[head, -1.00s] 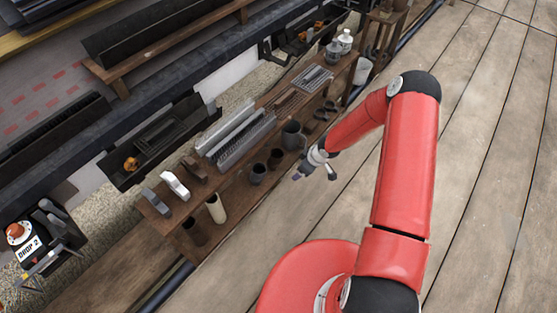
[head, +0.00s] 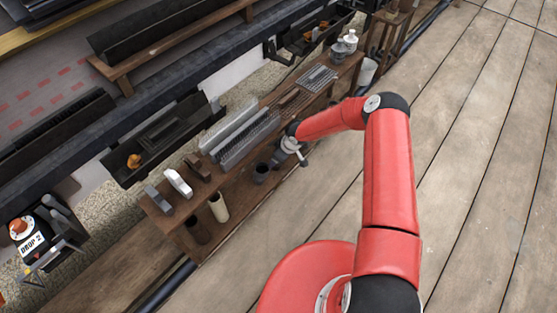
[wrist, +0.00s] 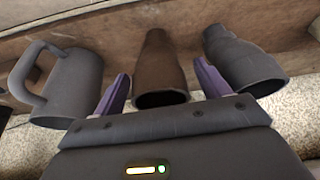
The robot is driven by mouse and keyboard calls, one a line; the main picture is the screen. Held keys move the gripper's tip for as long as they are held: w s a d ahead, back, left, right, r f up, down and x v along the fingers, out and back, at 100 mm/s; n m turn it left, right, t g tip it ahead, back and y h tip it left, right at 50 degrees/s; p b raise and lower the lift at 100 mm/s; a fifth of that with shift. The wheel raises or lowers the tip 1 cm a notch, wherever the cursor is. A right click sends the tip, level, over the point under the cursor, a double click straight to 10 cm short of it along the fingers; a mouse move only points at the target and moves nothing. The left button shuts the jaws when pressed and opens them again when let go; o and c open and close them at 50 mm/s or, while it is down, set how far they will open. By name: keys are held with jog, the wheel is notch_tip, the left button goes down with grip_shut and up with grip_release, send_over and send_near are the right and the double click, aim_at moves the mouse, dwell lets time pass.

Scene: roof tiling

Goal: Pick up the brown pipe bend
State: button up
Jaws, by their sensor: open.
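The brown pipe bend (wrist: 160,66) shows in the middle of the wrist view as a tapered brown tube with its dark open end toward me. My gripper (wrist: 162,74) is open, with one purple finger on each side of the brown piece. I cannot tell whether either finger touches it. In the head view my gripper (head: 284,158) is down at the front edge of the wooden bench, and it hides most or all of the brown piece there.
The grey piece also shows in the head view (head: 261,173). Grey channels (head: 245,140) lie on the wooden bench (head: 222,172). Plank floor (head: 480,150) is clear at right.

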jog(key=c, duration=1)
jog(key=shift+c, duration=0.2)
